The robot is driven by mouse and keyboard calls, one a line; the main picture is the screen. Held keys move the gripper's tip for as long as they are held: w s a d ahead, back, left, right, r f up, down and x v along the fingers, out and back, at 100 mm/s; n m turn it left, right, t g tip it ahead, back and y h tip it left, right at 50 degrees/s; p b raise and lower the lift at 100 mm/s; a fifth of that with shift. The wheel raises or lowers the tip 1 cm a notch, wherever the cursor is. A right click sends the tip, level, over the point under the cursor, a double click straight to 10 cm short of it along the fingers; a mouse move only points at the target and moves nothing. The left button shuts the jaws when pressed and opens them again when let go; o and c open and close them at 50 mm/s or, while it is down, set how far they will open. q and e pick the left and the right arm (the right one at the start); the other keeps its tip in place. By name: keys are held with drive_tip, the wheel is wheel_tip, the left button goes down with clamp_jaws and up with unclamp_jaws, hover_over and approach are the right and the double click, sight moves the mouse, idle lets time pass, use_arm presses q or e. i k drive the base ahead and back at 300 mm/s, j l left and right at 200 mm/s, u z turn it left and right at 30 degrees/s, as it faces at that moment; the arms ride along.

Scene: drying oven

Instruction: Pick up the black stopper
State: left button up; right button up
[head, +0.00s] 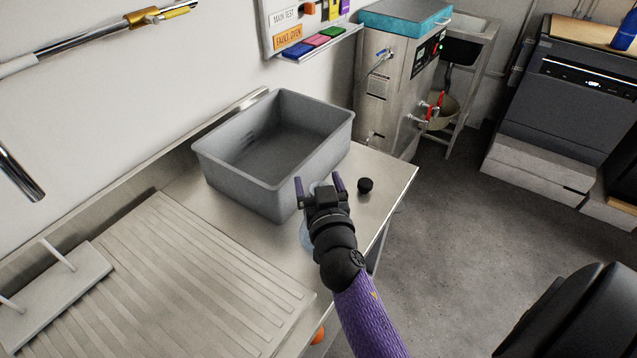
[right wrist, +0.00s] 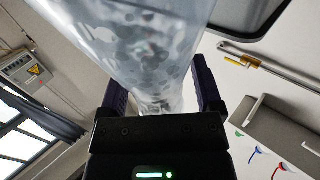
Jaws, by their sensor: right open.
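The black stopper (head: 366,185) is a small dark knob on the steel counter (head: 385,208), near its right end. My right gripper (head: 319,181) is over the counter just left of the stopper, its two purple fingers spread apart. A clear glass vessel (head: 306,236) shows partly behind my right gripper and wrist. In the right wrist view the clear vessel (right wrist: 145,45) fills the space between the open fingers (right wrist: 163,90); I cannot tell whether they touch it. The stopper is not visible in that view. My left gripper is not in view.
A grey bin (head: 215,172) stands behind my right gripper, close to it. A ribbed draining area (head: 170,280) with a white pegged rack (head: 60,300) lies at the left. A steel oven cabinet (head: 385,100) stands beyond the counter. The counter's right edge drops to open floor.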

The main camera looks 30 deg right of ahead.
sight(365, 185)
drive_tip(key=k+j, duration=0.3)
drive_tip(key=k+z, duration=0.1)
drive_tip(key=z, duration=1.25)
